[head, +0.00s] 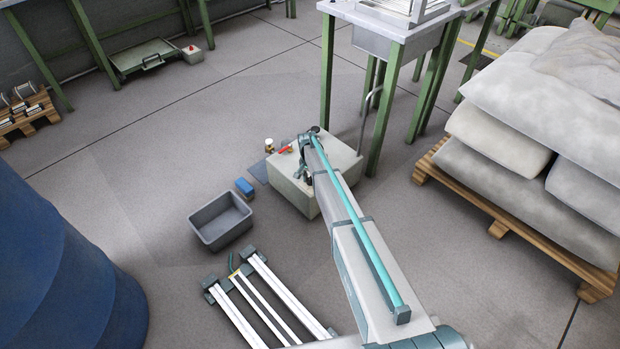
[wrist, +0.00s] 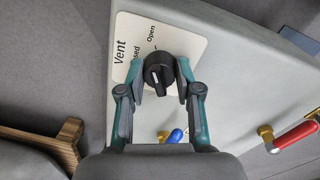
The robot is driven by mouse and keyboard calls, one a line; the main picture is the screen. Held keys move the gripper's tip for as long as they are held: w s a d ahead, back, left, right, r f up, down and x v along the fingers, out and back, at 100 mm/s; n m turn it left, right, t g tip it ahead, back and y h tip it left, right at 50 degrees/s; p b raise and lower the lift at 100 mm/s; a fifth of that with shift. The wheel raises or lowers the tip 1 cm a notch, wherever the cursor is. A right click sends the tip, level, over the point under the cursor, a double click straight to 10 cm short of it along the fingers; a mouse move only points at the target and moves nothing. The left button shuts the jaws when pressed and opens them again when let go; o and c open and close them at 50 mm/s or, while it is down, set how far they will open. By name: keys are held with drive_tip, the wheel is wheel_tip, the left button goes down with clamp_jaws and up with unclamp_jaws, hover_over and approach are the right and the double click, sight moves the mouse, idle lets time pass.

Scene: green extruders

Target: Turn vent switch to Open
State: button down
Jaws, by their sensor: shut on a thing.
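The vent switch (wrist: 158,72) is a round black knob with a white pointer mark, set on a label plate (wrist: 190,45) in the wrist view. The plate reads "Vent", with "Open" above the knob and a partly hidden word ending in "sed" to its upper left. I cannot tell exactly which word the pointer marks. My gripper (wrist: 160,80) is shut on the knob, one finger on each side. In the head view my arm reaches to the pale box (head: 345,165) that carries the switch; the arm hides the switch there.
A red-handled valve (wrist: 295,136) and a blue-handled valve (wrist: 174,136) sit on the box near my gripper. A grey bin (head: 221,221) and a blue object (head: 244,187) are on the floor left of the box. A green-legged table (head: 400,75) stands close behind; a pallet (head: 500,222) with sacks is right.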

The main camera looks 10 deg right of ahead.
idle(0.4)
drive_tip(key=c, duration=0.8)
unclamp_jaws()
drive_tip(key=r, duration=1.2)
drive_tip(key=shift+w+a, duration=0.2)
drive_tip(key=shift+a, duration=0.05)
